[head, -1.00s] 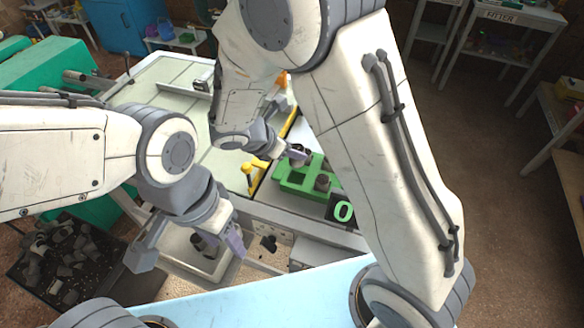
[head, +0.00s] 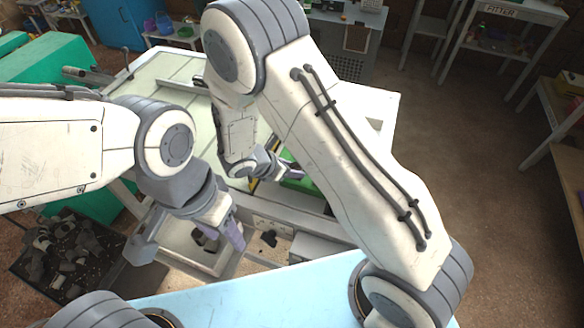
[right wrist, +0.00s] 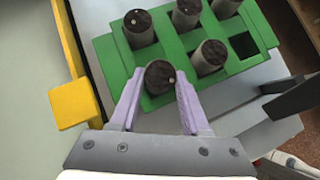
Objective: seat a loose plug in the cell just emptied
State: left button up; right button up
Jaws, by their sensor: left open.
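In the right wrist view a green block (right wrist: 158,102) with square cells holds several dark round plugs, such as one at the back left (right wrist: 138,22) and one in the front row (right wrist: 209,54). My right gripper (right wrist: 160,80) has its lilac fingers on both sides of the front-left plug (right wrist: 160,72) and appears shut on it. Whether that plug is raised in its cell is unclear. In the head view my right arm hides most of the block (head: 297,183). My left gripper (head: 190,243) is open above a pale bin (head: 182,258) with dark plugs (head: 206,238).
One cell (right wrist: 243,45) right of the front row looks empty. A yellow bracket (right wrist: 74,104) stands left of the block. A dark tray (head: 60,265) of scrap pieces lies at the lower left. The pale worktop (head: 160,85) behind is largely clear.

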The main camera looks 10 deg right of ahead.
jog(key=o, duration=0.4)
jog(key=shift+c, duration=0.2)
jog(key=shift+r, duration=0.1)
